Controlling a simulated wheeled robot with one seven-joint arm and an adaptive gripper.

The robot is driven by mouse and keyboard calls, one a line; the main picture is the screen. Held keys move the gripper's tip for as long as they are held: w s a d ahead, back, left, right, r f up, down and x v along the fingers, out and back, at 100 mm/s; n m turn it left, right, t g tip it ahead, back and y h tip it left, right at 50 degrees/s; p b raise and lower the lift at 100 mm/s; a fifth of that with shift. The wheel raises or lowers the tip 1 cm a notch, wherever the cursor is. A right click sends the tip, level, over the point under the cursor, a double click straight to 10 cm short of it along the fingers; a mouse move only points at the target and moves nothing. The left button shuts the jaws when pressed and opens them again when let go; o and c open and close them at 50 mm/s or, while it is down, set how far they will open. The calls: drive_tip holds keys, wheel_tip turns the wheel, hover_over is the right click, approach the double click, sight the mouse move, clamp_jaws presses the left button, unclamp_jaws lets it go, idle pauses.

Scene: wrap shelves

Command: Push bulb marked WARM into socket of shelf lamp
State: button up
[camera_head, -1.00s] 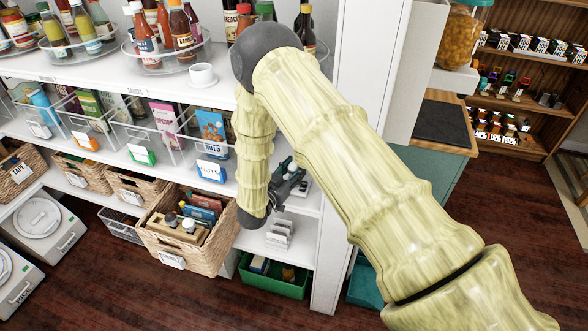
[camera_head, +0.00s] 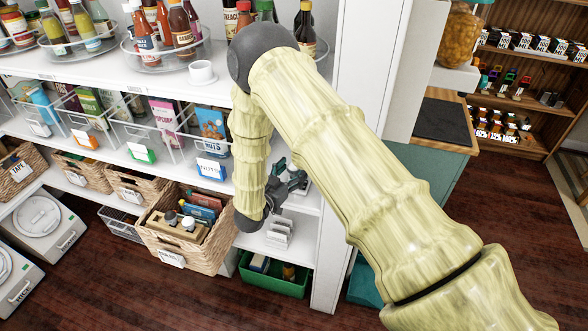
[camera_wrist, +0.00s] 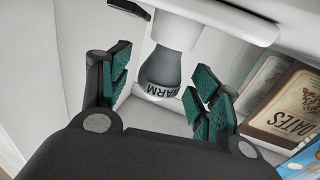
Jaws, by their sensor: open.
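In the head view my gripper (camera_head: 290,185) is in the shelf bay by the white upright, partly behind my arm. The bulb and lamp cannot be made out there.
Boxes, one marked DATES (camera_wrist: 298,108), stand close right of my gripper in the wrist view. In the head view, a wicker basket (camera_head: 205,258) holds a wooden tray with bulbs. A white holder (camera_head: 279,238) is below my gripper, and a green bin (camera_head: 275,283) stands beneath.

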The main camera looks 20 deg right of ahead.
drive_tip(key=v, duration=1)
drive_tip(key=shift+s+a, duration=0.15)
drive_tip(key=shift+a, duration=0.05)
drive_tip(key=x, duration=1.1)
drive_tip(key=shift+d, duration=0.15)
drive_tip(key=shift+w+d, duration=0.2)
drive_tip(key=shift+w, duration=0.05)
drive_tip(key=shift+r, duration=0.3)
